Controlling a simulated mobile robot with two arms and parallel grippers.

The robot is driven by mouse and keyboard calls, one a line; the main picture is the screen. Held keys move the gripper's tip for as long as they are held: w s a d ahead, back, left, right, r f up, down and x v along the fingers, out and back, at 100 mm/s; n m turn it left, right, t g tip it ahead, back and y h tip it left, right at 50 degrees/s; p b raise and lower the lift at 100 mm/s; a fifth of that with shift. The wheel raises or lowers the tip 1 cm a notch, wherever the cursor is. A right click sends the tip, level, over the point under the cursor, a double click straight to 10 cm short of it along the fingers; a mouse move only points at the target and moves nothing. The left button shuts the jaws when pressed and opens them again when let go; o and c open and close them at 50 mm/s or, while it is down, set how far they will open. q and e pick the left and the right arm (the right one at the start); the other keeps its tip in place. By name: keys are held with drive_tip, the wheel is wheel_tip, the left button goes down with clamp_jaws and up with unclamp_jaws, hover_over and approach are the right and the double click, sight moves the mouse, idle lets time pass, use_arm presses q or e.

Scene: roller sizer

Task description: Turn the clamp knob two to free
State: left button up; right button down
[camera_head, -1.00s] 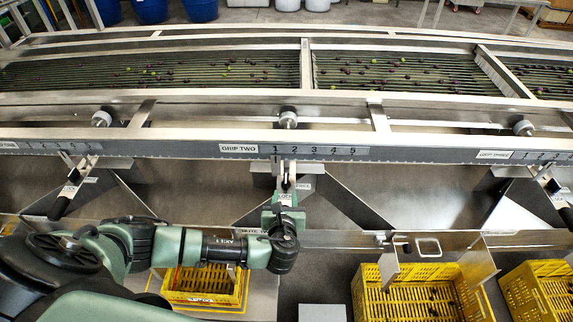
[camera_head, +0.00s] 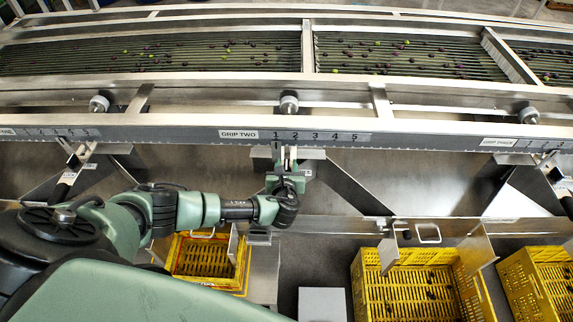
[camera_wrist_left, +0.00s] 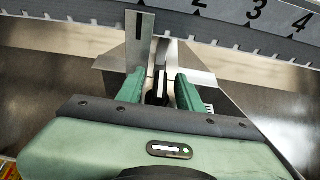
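The grey round clamp knob (camera_head: 289,105) of grip two sits on the rail above the "GRIP TWO" plate (camera_head: 238,134) and the scale marked 1 to 5. My left gripper (camera_head: 287,178) is below that scale, at the lever that hangs under it. In the left wrist view my left gripper (camera_wrist_left: 160,86) has its green fingers apart, on either side of the lever's dark handle (camera_wrist_left: 157,88). A small gap shows at the right finger; contact at the left cannot be told. The lever's lower end is hidden. My right gripper is not in view.
Similar knobs sit at left (camera_head: 98,104) and right (camera_head: 529,115). Angled metal plates flank the lever. Yellow crates (camera_head: 362,285) stand below, with a metal chute (camera_head: 440,245) above one. Sorting rollers with olives lie behind the rail.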

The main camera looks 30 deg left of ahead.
use_arm(q)
clamp_jaws()
drive_tip(key=shift+n+y, duration=0.3)
drive_tip(key=shift+n, duration=0.1)
drive_tip(key=shift+d+g+y, duration=0.1)
drive_tip(key=shift+g+y, duration=0.2)
drive_tip(key=shift+y, duration=0.1)
drive_tip(key=n+g+y, duration=0.1)
drive_tip(key=n+y, duration=0.1)
drive_tip(key=shift+f+n+g+b, duration=0.1)
drive_tip(key=shift+n+g+b, duration=0.3)
drive_tip(key=n+g+y+b, duration=0.2)
drive_tip(key=shift+w+f+n, duration=0.1)
drive_tip(key=shift+n, duration=0.2)
drive_tip(key=n+g+y+b, duration=0.1)
drive_tip(key=n+g+b, duration=0.3)
drive_tip(key=b, duration=0.3)
drive_tip(key=n+g+y+b, duration=0.1)
drive_tip(key=n+g+b, duration=0.3)
drive_tip(key=b, duration=0.3)
drive_tip(key=shift+g+b, duration=0.3)
drive_tip(key=shift+g, duration=0.3)
drive_tip(key=shift+r+n+g+b, duration=0.3)
drive_tip(key=shift+n+g+b, duration=0.2)
drive_tip(key=shift+b, duration=0.4)
